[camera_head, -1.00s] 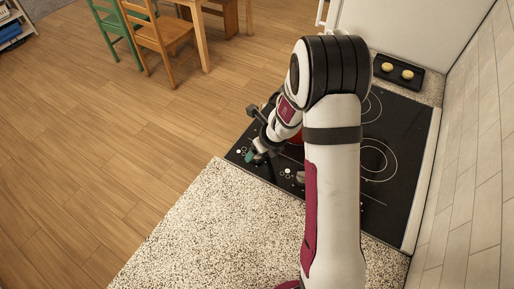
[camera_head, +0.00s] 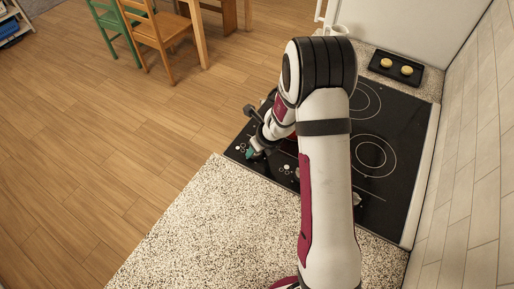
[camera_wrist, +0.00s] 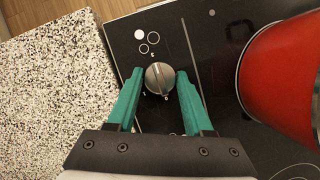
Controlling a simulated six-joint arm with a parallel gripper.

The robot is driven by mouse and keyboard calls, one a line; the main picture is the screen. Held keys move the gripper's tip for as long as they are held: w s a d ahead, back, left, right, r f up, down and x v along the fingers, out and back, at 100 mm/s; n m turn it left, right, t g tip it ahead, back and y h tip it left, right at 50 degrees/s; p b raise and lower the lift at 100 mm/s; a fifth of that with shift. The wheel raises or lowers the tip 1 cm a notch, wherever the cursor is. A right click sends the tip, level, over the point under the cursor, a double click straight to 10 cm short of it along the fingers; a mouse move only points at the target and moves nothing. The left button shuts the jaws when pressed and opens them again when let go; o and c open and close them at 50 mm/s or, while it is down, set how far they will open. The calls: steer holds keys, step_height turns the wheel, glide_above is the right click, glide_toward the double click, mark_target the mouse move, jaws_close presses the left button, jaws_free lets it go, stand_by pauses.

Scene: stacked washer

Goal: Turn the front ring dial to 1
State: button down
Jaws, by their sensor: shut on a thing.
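A round silver dial (camera_wrist: 158,78) with a ridge across its top sits on the black cooktop's control strip. My gripper (camera_wrist: 159,75) has its teal fingers on either side of the dial, shut on it. Small digits around the dial are too small to read, so its setting cannot be told. White circle marks are printed beside it. In the head view my gripper (camera_head: 251,154) is at the cooktop's left front corner, and the dial is hidden there.
A red pot (camera_wrist: 285,80) stands close right of my gripper. The black cooktop (camera_head: 392,150) has more knobs along its front strip, partly behind my arm. A speckled counter (camera_head: 210,220) is clear in front. A tray (camera_head: 396,69) with two round items lies behind.

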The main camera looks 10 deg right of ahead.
steer(key=n+y, duration=0.1)
steer(key=n, duration=0.2)
steer(key=n+g+y, duration=0.1)
steer(key=n, duration=0.1)
steer(key=shift+w+d+n, duration=0.15)
steer(key=shift+d+n, duration=0.05)
steer(key=shift+n, duration=0.2)
steer(key=n+g, duration=0.1)
steer(key=n, duration=0.2)
steer(key=n+g, duration=0.1)
steer(key=n, duration=0.2)
steer(key=shift+w+g+y, duration=0.15)
steer(key=shift+g+y, duration=0.15)
steer(key=shift+y, duration=0.1)
steer(key=n+g, duration=0.1)
steer(key=n, duration=0.2)
steer(key=n+g, duration=0.1)
steer(key=n, duration=0.1)
steer(key=shift+w+n, duration=0.15)
steer(key=shift+n, duration=0.25)
steer(key=n+g, duration=0.1)
steer(key=n, duration=0.2)
steer(key=n+g+h, duration=0.1)
steer(key=n, duration=0.1)
steer(key=shift+a+n, duration=0.15)
steer(key=shift+n, duration=0.25)
steer(key=shift+h, duration=0.3)
steer(key=shift+c, duration=1.5)
jaws_free()
